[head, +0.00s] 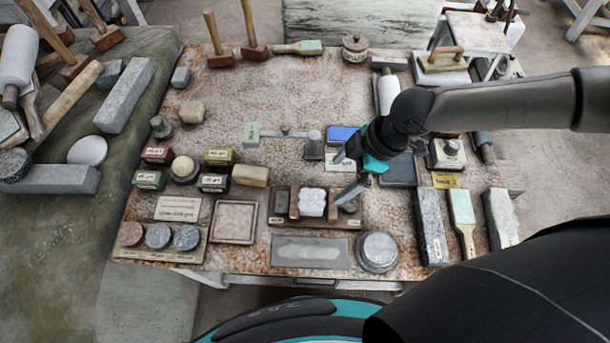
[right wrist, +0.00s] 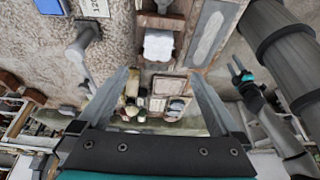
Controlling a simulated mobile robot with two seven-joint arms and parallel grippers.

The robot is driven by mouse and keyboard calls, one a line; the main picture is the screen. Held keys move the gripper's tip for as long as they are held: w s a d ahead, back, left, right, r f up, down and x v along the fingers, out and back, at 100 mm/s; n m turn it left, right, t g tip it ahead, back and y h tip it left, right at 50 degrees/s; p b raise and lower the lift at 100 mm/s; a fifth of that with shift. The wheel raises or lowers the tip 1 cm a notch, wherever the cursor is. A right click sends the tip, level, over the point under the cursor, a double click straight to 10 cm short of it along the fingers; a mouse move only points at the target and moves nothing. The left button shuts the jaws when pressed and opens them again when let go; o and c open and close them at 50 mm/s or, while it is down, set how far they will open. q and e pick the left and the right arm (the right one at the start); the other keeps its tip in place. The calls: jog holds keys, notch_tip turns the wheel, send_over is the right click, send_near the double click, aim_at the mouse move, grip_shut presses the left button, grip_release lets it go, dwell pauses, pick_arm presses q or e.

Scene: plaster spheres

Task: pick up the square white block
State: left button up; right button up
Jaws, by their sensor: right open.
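The square white block (head: 312,202) sits between brown wooden pieces in a dark holder (head: 330,222) on the worktable. It also shows in the right wrist view (right wrist: 158,45), at top centre beyond the fingertips. My right gripper (head: 343,178) is open and empty, above and just to the right of the block in the head view. In the right wrist view its two fingers (right wrist: 160,74) are spread wide, with nothing between them. My left gripper is out of the head view; a dark arm end with teal (right wrist: 243,76), seemingly it, shows small in the right wrist view.
A framed square plate (head: 235,221) lies to the left. A metal tool (head: 313,146) and blue block (head: 342,135) lie behind.

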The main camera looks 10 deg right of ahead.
send_near(312, 199)
jog(key=shift+s+d+f, duration=0.1)
jog(key=shift+s+f, duration=0.15)
jog(key=shift+f, duration=0.05)
jog(key=b+x, duration=0.1)
jog(key=x, duration=0.3)
jog(key=shift+f, duration=0.15)
jog(key=shift+w+a+f, duration=0.15)
jog(key=shift+a+f, duration=0.05)
jog(key=shift+f, duration=0.05)
jog(key=x, duration=0.4)
jog(key=shift+w+a+r, duration=0.1)
jog(key=shift+a, duration=0.05)
pick_arm(q)
jog(key=shift+s+f, duration=0.65)
jog(key=shift+s, duration=0.15)
pick_arm(e)
jog(key=shift+a+f, duration=0.1)
jog(key=shift+f, duration=0.3)
jog(key=shift+c, duration=0.2)
pick_arm(q)
jog(key=shift+a, duration=0.1)
pick_arm(e)
jog(key=shift+w+r, duration=0.1)
grip_shut()
